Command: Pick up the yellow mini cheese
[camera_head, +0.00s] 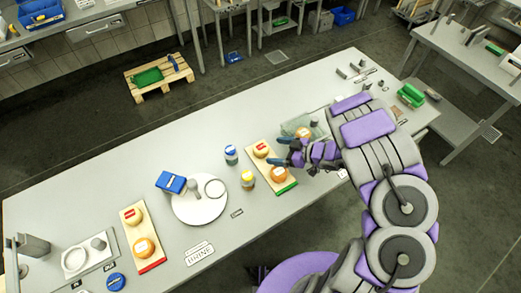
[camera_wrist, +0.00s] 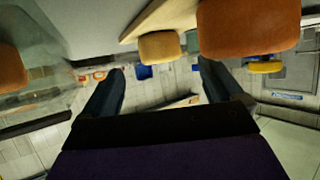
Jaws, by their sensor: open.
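A small yellow cheese (camera_head: 261,149) with a red label sits at the far end of a wooden board with a green edge (camera_head: 287,187). An orange cheese (camera_head: 278,174) sits on the same board's near end. My gripper (camera_head: 280,151) is open and empty beside this board, its fingers pointing left towards the cheeses. In the wrist view, the yellow cheese (camera_wrist: 160,46) shows beyond the gap between my fingers (camera_wrist: 158,75), apart from them. The larger orange cheese (camera_wrist: 250,28) is at the upper right. A second yellow cheese (camera_head: 133,215) sits on the left board.
The left board has a red edge (camera_head: 153,267) and another orange cheese (camera_head: 144,246). Another orange cheese (camera_head: 303,133) is by a clear container, close to my gripper. A yellow jar (camera_head: 248,179), a blue-lidded jar (camera_head: 231,154) and a round white plate (camera_head: 200,212) stand left.

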